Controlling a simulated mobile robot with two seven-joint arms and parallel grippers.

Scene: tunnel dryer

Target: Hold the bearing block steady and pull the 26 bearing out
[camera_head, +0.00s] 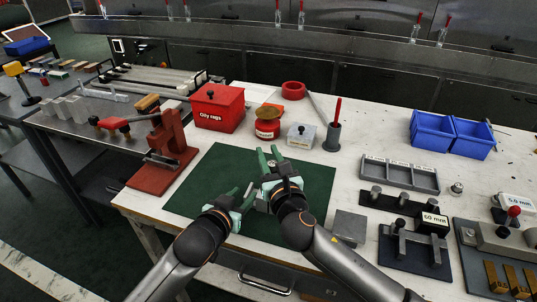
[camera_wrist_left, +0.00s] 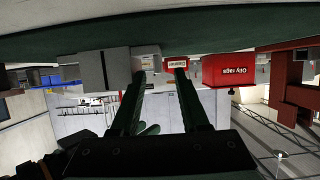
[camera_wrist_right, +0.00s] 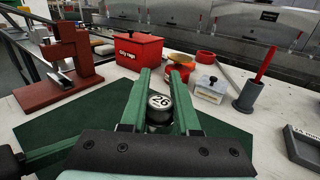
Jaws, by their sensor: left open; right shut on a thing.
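The bearing marked 26 (camera_wrist_right: 159,101) is a grey cylinder with a white top, between the fingers of my right gripper (camera_wrist_right: 160,92) in the right wrist view. In the head view my right gripper (camera_head: 268,158) is over the green mat (camera_head: 205,170) and hides most of what is below it. My left gripper (camera_head: 236,197) is open, low over the mat, left of and nearer than the right one. In the left wrist view, which is upside down, its fingers (camera_wrist_left: 155,85) have nothing between them. A grey block (camera_wrist_left: 95,70) stands left of them; I cannot tell surely whether it is the bearing block.
A red oily rags box (camera_head: 218,107), a red tin (camera_head: 267,128) and a small grey box (camera_head: 301,135) stand behind the mat. A red press (camera_head: 165,150) stands at left. A grey plate (camera_head: 349,227), a divided tray (camera_head: 400,175) and blue bins (camera_head: 450,135) are at right.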

